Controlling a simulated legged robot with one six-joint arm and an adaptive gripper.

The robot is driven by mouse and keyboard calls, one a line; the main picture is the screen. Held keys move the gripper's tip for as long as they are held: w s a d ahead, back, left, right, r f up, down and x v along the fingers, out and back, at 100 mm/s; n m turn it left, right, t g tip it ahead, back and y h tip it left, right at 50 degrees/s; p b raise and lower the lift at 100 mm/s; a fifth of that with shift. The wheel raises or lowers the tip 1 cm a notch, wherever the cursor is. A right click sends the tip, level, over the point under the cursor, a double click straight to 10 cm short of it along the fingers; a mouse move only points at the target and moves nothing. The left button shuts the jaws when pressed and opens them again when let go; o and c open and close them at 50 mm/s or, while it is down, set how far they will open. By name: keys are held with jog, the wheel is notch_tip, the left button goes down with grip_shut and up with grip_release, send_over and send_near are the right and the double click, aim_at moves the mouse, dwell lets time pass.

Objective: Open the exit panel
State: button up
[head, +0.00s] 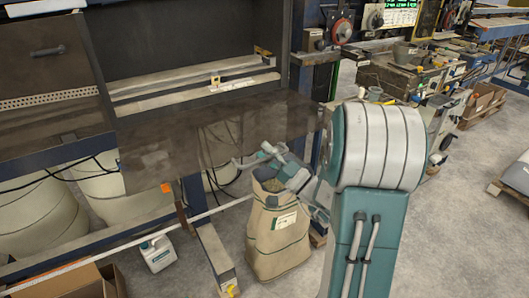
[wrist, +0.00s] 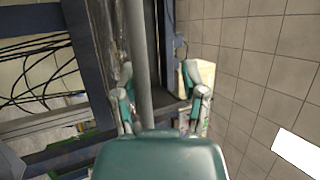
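A dark, scuffed panel (head: 165,150) sits on the front of the machine in the head view. It lies folded outward and down below an open bay with light rails (head: 190,82). I cannot tell whether this is the exit panel. A second dark panel (head: 45,75) with a bar handle (head: 48,50) stands upright at the left. My gripper (head: 258,158) is in front of the folded panel's lower right part, above a paper sack. In the wrist view its two fingers (wrist: 160,100) are spread apart. A grey bar (wrist: 137,50) shows between them; contact is not clear.
An open paper sack (head: 278,230) stands on the floor below my gripper. A white jug (head: 158,253) and a cardboard box (head: 75,282) are at the lower left. Cables (wrist: 40,70) hang beside the machine. A cluttered bench (head: 400,78) is at the right, with clear floor before it.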

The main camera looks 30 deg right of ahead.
jog(key=v, duration=1.1)
jog(key=shift+s+f, duration=0.25)
jog(key=shift+s, duration=0.1)
jog(key=shift+d, duration=0.1)
jog(key=s+a+n+g+y, duration=0.2)
jog(key=s+a+n+g, duration=0.15)
jog(key=a+g, duration=0.65)
jog(key=s+a+n+g+y, duration=0.2)
jog(key=a+n+g, duration=0.3)
jog(key=a+g, duration=0.5)
jog(key=s+a+n+h, duration=0.2)
jog(key=s+a+h, duration=0.1)
jog(key=s+h, duration=0.4)
jog(key=d+r+t+h, duration=0.1)
jog(key=h, duration=0.1)
jog(key=d+r+t+h, duration=0.1)
jog(key=r+t+h, duration=0.1)
jog(key=w+d+r+t+h, duration=0.1)
jog(key=h, duration=0.1)
jog(key=shift+w+d+r+t+h, duration=0.1)
jog(key=shift+r+t+h, duration=0.3)
